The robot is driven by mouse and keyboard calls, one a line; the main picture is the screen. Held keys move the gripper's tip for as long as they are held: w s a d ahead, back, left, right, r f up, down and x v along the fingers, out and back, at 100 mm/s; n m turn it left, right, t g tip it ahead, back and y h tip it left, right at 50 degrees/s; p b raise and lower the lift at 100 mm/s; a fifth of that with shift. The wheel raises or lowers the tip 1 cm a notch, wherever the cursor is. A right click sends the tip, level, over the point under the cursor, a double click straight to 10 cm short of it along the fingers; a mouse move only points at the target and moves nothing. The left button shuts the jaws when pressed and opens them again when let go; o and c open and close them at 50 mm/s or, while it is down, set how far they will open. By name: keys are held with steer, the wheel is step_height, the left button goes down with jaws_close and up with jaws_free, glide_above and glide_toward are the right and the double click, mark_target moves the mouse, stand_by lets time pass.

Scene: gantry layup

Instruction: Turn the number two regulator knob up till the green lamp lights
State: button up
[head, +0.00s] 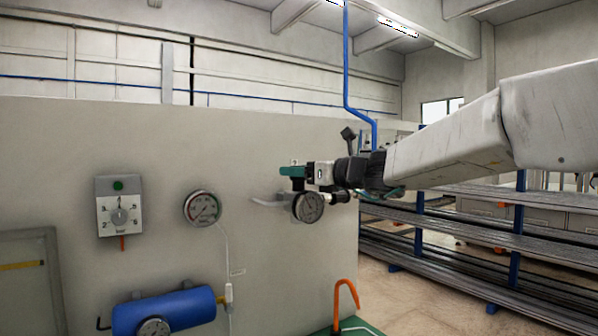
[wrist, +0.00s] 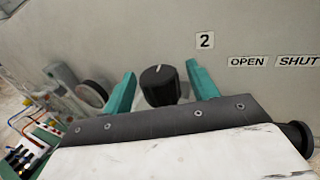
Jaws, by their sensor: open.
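The number two regulator knob (wrist: 161,86) is black with a white mark near the top of its face. It shows in the wrist view between the teal fingers of my gripper (wrist: 162,82), with a gap on each side, so neither finger seems to touch it. A "2" label (wrist: 205,40) is on the wall above and right of it. In the head view my gripper (head: 293,172) is at the wall, and the knob is hidden there. The green lamp (head: 118,186) tops a grey dial box at the left; it looks dark green, without a clear glow.
A round gauge (head: 308,207) sits just below my gripper, and another gauge (head: 202,208) is farther left. A blue cylinder (head: 165,311) is low on the wall. OPEN (wrist: 247,62) and SHUT (wrist: 297,61) labels are right of the knob. Racks (head: 470,230) stand at right.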

steer(key=v, duration=0.7)
steer(key=shift+s+d, duration=0.1)
steer(key=shift+s, duration=0.05)
steer(key=s+d+f+n+g+h, duration=0.3)
steer(key=s+f+n, duration=0.4)
steer(key=s, duration=0.4)
steer(key=s+d+f+n+g+h, duration=0.3)
steer(key=s+f+n, duration=0.45)
steer(key=s, duration=0.35)
steer(key=s+d+f+n+g+h, duration=0.3)
steer(key=s+d+f+n+h, duration=0.5)
steer(key=s+d+f, duration=0.5)
steer(key=s+d+n, duration=0.2)
steer(key=s, duration=0.3)
steer(key=shift+d+h, duration=0.35)
steer(key=shift+h, duration=0.05)
steer(key=shift+s+n, duration=0.1)
steer(key=shift+n, duration=0.15)
